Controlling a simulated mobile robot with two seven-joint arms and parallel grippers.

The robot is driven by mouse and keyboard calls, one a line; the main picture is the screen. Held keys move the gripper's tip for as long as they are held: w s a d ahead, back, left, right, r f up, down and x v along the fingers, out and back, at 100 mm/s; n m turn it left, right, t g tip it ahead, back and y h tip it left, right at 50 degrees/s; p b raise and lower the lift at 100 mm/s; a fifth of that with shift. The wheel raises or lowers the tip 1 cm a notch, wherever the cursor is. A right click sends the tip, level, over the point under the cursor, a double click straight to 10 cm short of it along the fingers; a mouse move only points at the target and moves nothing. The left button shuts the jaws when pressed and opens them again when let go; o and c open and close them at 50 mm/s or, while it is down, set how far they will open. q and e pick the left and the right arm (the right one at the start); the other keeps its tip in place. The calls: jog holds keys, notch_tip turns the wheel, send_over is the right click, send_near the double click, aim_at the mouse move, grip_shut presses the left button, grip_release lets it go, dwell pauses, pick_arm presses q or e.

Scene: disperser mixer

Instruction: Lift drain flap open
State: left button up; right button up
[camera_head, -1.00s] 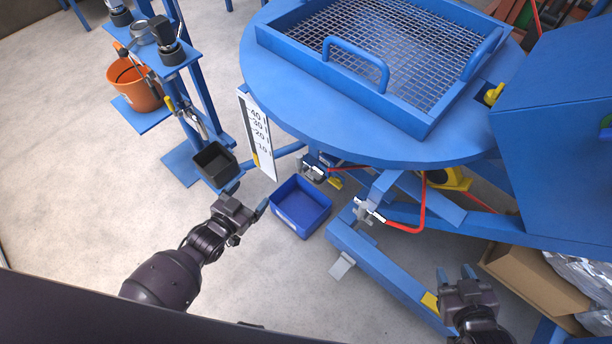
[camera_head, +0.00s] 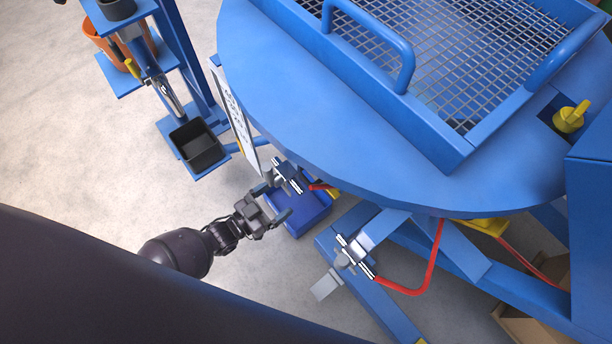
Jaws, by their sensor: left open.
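My left gripper (camera_head: 277,199) is open, with its two dark fingers pointing right below the rim of the big blue round table. Its upper fingertip is close to a metal fitting (camera_head: 287,177) with a red bar at the table's underside; I cannot tell whether they touch. A second metal fitting (camera_head: 352,257) with a long red handle (camera_head: 428,275) sits lower right. I cannot tell for sure which part is the drain flap. My right gripper is out of view.
A blue bin (camera_head: 305,215) stands on the floor just behind the left gripper. The blue round table (camera_head: 290,90) with a mesh tray (camera_head: 470,60) overhangs it. A scale plate (camera_head: 238,122) and a black box (camera_head: 196,146) are up left. Floor at left is clear.

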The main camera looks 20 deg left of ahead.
pick_arm(q)
jog(key=b+x, duration=0.1)
jog(key=x, duration=0.8)
jog(key=shift+w, duration=0.1)
jog(key=c, duration=1)
